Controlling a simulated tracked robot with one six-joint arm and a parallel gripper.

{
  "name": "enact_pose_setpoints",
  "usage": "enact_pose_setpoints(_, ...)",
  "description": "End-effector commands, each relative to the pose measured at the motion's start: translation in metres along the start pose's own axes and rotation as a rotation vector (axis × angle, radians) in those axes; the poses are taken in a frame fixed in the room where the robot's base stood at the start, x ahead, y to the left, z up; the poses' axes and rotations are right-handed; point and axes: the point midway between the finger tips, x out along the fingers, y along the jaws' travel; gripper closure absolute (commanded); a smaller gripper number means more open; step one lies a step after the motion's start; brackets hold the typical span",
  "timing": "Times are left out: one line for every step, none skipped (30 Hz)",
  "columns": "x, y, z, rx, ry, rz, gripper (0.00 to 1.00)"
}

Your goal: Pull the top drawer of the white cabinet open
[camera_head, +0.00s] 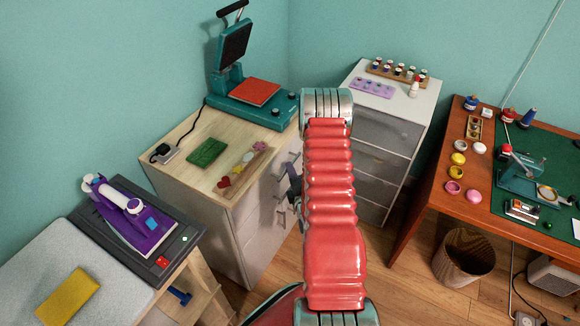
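A white-topped cabinet (405,105) with grey drawer fronts stands in the back right corner. Its top drawer (388,131) looks shut, and its left part is hidden behind my red arm. To its left stands a cabinet with a pale wood top (187,185) and a whitish front with metal handles (281,190); its drawers look shut too. I cannot be sure which of the two is meant. My gripper (295,184) shows only as a dark piece at the left edge of my arm, in front of the wood-topped cabinet's handles. Its fingers are mostly hidden, so contact cannot be told.
A teal heat press (277,112) and a green piece (207,152) lie on the wood top. A purple iron (130,210) stands at left. An orange desk (420,205) and a wastebasket (464,258) stand at right. Some wood floor (375,255) is clear between.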

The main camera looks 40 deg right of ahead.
Motion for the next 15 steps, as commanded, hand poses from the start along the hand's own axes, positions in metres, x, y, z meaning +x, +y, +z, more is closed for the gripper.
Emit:
enact_pose_setpoints(0.007, 0.001, -0.001, -0.001, 0.001, 0.003, 0.83)
enact_pose_setpoints(0.012, 0.001, -0.001, -0.001, 0.001, 0.002, 0.83)
enact_pose_setpoints(0.016, 0.000, -0.001, -0.001, 0.002, 0.001, 0.83)
enact_pose_setpoints(0.019, 0.001, -0.001, -0.001, 0.001, 0.002, 0.83)
enact_pose_setpoints(0.022, 0.001, -0.001, -0.001, 0.001, 0.002, 0.83)
enact_pose_setpoints(0.025, 0.000, -0.001, 0.000, 0.002, 0.001, 0.83)
enact_pose_setpoints(0.027, 0.000, -0.001, 0.000, 0.002, 0.000, 0.83)
enact_pose_setpoints(0.028, 0.000, -0.001, 0.000, 0.001, 0.000, 0.83)
enact_pose_setpoints(0.030, 0.000, 0.000, 0.000, 0.001, 0.001, 0.83)
enact_pose_setpoints(0.030, 0.000, 0.000, 0.000, 0.001, 0.001, 0.83)
enact_pose_setpoints(0.031, 0.000, 0.000, 0.000, 0.001, 0.001, 0.83)
enact_pose_setpoints(0.031, 0.000, 0.000, 0.000, 0.001, 0.000, 0.83)
enact_pose_setpoints(0.031, 0.000, 0.000, 0.001, 0.000, 0.000, 0.83)
enact_pose_setpoints(0.031, 0.000, 0.000, 0.001, 0.000, 0.000, 0.83)
enact_pose_setpoints(0.031, 0.000, 0.000, 0.000, 0.000, 0.000, 0.83)
